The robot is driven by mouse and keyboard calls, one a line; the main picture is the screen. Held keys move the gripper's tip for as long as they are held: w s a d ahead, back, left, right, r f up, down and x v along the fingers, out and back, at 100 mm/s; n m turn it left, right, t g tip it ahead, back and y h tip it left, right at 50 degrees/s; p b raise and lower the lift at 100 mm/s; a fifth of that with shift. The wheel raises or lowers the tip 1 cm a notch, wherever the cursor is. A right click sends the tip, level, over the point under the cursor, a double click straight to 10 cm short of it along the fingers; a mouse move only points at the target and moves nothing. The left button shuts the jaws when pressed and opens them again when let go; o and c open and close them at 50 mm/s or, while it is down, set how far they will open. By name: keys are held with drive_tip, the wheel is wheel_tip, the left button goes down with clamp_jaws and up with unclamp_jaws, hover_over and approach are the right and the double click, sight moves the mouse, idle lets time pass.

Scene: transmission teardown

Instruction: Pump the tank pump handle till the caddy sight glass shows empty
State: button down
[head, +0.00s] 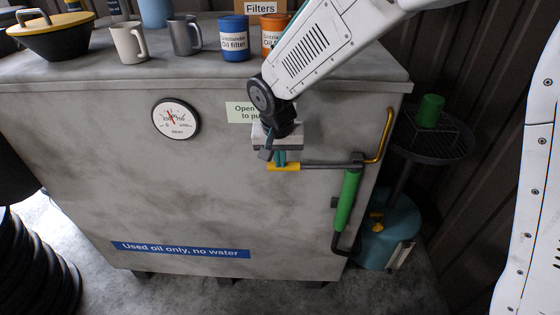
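The pump handle is a grey bar (325,166) with a yellow grip (286,168) at its left end. It stands out roughly level from the top of the green pump (348,200) at the right of the tank's front (200,195). My gripper (272,157) points down right at the yellow grip. Its fingertips overlap the grip in this view, and I cannot tell whether they are closed on it. The teal caddy (390,238) stands on the floor right of the tank. A pale strip on its right side may be the sight glass; its level cannot be read.
A dark drain pan (433,150) above the caddy holds a green cylinder (430,110). A yellow pipe (387,135) rises beside the pump. A round gauge (176,118) is on the tank front. Mugs and oil filter cans (234,38) stand on the tank top.

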wheel_tip(320, 180, up, 12)
drive_tip(key=s+a, duration=0.1)
drive_tip(key=s, duration=0.1)
drive_tip(key=shift+a, duration=0.3)
drive_tip(key=shift+r, duration=0.1)
drive_tip(key=s+d+r, duration=0.2)
drive_tip(key=s+d, duration=2.3)
drive_tip(key=d, duration=0.3)
drive_tip(key=shift+s+r+g+y, duration=0.15)
drive_tip(key=shift+s+g+y, duration=0.15)
drive_tip(key=shift+g, duration=0.1)
